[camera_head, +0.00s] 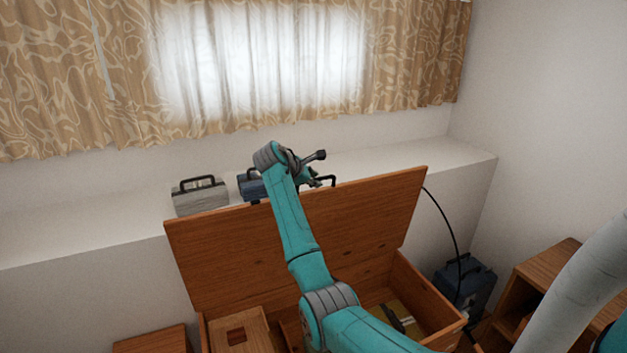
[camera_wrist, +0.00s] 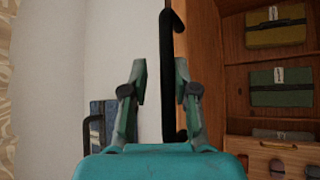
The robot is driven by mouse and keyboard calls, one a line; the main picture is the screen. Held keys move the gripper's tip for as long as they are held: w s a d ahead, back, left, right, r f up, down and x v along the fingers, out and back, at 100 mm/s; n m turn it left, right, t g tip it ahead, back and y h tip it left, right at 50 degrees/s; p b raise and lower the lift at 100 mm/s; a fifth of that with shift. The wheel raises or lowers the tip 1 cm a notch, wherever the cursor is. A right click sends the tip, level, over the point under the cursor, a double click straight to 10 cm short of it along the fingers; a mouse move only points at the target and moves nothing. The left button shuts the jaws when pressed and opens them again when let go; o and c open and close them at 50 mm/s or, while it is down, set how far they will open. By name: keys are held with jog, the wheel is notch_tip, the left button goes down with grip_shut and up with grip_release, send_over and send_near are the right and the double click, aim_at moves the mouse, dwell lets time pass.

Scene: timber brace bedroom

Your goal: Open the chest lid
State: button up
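The wooden chest (camera_head: 436,298) stands below the ledge, and its lid (camera_head: 365,215) is raised steeply, showing the inside. My gripper (camera_head: 316,170) is at the lid's top edge, with my arm reaching across the opening. In the wrist view the lid (camera_wrist: 205,55) is the wooden panel right of a black bar handle (camera_wrist: 174,105). My gripper (camera_wrist: 160,88) has its fingers apart there. The handle passes between them, close to the right finger, which partly covers it. I cannot tell whether they touch.
A grey case (camera_head: 200,196) and a blue case (camera_head: 251,186) sit on the white ledge (camera_head: 90,225) behind the lid. A dark blue case (camera_head: 466,283) stands right of the chest, beside a wooden shelf unit (camera_head: 535,285). Several items lie inside the chest.

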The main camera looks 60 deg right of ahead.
jog(key=shift+a, duration=0.1)
jog(key=v, duration=1.1)
jog(key=shift+a+r, duration=0.3)
dwell(0.3)
